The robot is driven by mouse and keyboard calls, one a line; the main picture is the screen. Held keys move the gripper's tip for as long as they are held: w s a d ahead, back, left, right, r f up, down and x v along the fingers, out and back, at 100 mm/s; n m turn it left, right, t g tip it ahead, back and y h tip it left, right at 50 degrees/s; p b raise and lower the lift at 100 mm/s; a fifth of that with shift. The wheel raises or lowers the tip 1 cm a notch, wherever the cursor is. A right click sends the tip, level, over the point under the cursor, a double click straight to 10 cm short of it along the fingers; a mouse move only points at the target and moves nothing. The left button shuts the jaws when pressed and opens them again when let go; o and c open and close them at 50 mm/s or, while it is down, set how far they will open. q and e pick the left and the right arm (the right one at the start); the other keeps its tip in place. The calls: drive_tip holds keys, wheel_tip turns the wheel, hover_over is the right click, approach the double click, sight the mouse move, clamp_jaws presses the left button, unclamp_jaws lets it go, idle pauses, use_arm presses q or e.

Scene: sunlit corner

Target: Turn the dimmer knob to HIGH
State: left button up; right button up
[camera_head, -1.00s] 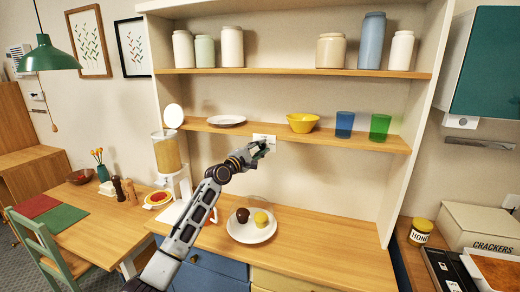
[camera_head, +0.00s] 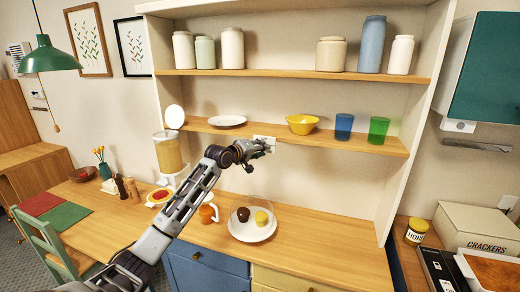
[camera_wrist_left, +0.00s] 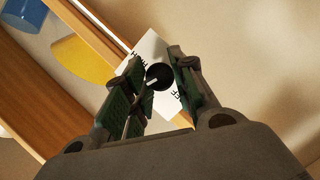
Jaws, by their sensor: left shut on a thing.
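The dimmer knob (camera_wrist_left: 160,77) is round and black with a white pointer mark, on a white wall plate (camera_wrist_left: 152,47). In the left wrist view the pointer aims at the lower left. Dark lettering shows on the plate on two sides of the knob, too small and partly covered to read surely. My left gripper (camera_wrist_left: 160,68) has its green-padded fingers on either side of the knob and is shut on it. My right gripper is out of view.
The lower shelf (camera_head: 300,138) above the plate holds a yellow bowl (camera_head: 302,124), a blue cup (camera_head: 344,126) and a green cup (camera_head: 378,130). The counter below has a plate with food (camera_head: 252,231) and an orange mug (camera_head: 208,213). The counter's right part is clear.

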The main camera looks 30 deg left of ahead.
use_arm(q)
drive_tip(key=shift+d+f+m+g+y, duration=0.1)
drive_tip(key=shift+m+g+y, duration=0.35)
drive_tip(key=shift+m+y, duration=0.95)
drive_tip(key=shift+d+r+m+g+y, duration=0.15)
drive_tip(key=shift+m+g+y, duration=0.45)
drive_tip(key=shift+m, duration=1.4)
drive_tip(key=shift+d+f+m+g+y, duration=0.15)
drive_tip(key=shift+m+g+y, duration=0.2)
drive_tip(key=shift+m+y, duration=1.05)
drive_tip(key=shift+m+h, duration=0.3)
drive_tip(key=o, duration=1)
drive_tip(key=shift+a, duration=0.1)
drive_tip(key=shift+o, duration=0.2)
drive_tip(key=shift+r, duration=0.2)
drive_tip(key=v, duration=1.1)
drive_tip(key=shift+s, duration=0.4)
